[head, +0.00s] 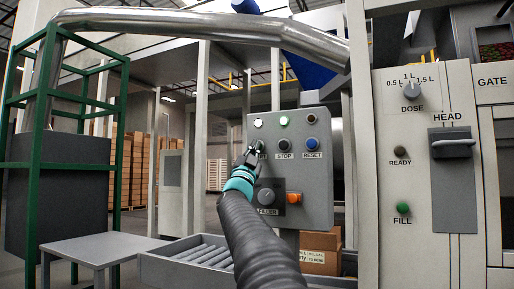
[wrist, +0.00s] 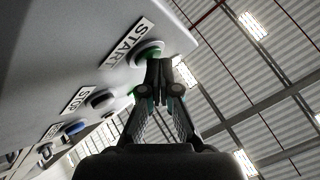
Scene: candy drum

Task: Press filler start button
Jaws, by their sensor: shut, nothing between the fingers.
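The grey control box (head: 317,172) labelled FILLER stands in the middle of the head view. Its green START button (wrist: 150,52) shows beside the START label in the wrist view; in the head view my gripper mostly covers it. My gripper (head: 253,150) is shut and empty, with its fingertips (wrist: 163,70) at the button's lower edge. I cannot tell whether they touch it or stop just short. The dark STOP button (head: 284,144) and blue RESET button (head: 311,144) sit to the right of START in the head view.
A green lamp (head: 284,121) is lit above the buttons. Below are a FILLER knob (head: 266,196) and an orange switch (head: 294,198). The machine at right has a DOSE knob (head: 412,91), a green FILL button (head: 403,208) and a HEAD lever (head: 452,148). A roller conveyor (head: 205,252) lies below.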

